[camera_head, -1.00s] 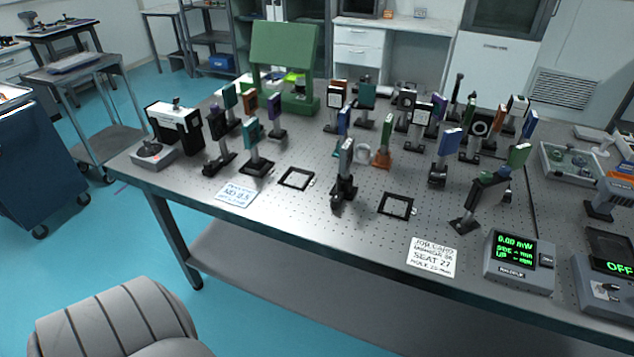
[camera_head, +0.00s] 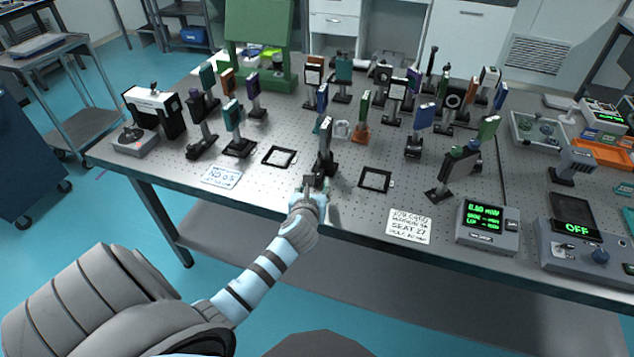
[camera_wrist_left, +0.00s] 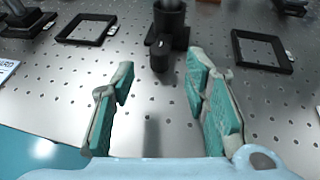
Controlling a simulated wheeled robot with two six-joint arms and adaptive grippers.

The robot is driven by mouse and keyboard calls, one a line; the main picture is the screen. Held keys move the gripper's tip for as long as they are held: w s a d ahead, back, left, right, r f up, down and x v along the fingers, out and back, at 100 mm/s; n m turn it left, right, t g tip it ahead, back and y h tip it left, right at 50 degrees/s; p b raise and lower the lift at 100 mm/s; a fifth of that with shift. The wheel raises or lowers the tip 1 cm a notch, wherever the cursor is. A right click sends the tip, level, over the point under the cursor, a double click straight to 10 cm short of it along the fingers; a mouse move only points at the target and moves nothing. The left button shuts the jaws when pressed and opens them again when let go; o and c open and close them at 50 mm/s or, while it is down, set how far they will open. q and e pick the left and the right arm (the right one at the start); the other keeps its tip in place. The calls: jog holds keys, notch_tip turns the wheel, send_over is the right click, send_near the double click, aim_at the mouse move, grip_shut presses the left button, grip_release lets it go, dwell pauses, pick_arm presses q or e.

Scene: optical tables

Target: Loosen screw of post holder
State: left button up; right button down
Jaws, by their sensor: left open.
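The dark post holder (camera_head: 325,164) with a slim optic on its post stands near the front edge of the perforated table, between two black square frames. In the left wrist view the black post holder (camera_wrist_left: 170,22) is cut off at the top. Its black screw knob (camera_wrist_left: 160,56) sticks out toward me. My left gripper (camera_head: 314,184) is in front of the holder. In the wrist view its teal-padded fingers (camera_wrist_left: 160,82) are open, with the knob ahead between the fingertips and no visible contact. My right gripper is not in view.
One black frame (camera_head: 279,157) lies left of the holder, another (camera_head: 376,180) right. A white card (camera_head: 410,224) and a green-lit meter (camera_head: 488,224) sit at the front right. Several mounted optics stand behind. The table front by the gripper is clear.

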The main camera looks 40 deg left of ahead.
aim_at(316, 178)
pick_arm(q)
jog(key=b+x, duration=0.1)
jog(key=x, duration=0.5)
jog(key=shift+s+f, duration=0.1)
jog(key=shift+w+a, duration=0.15)
jog(key=shift+w, duration=0.1)
grip_shut()
jog(key=m+h+p, duration=0.1)
jog(key=p, duration=0.2)
jog(key=r+m+t+h+p, duration=0.1)
jog(key=p, duration=0.3)
jog(key=shift+s+a+m+h, duration=0.15)
jog(key=shift+m+h, duration=0.15)
jog(key=shift+m, duration=0.1)
jog(key=shift+f+h+p, duration=0.2)
jog(key=shift+h+p, duration=0.1)
jog(key=shift+p, duration=0.1)
jog(key=shift+f, duration=0.15)
jog(key=shift+t, duration=0.3)
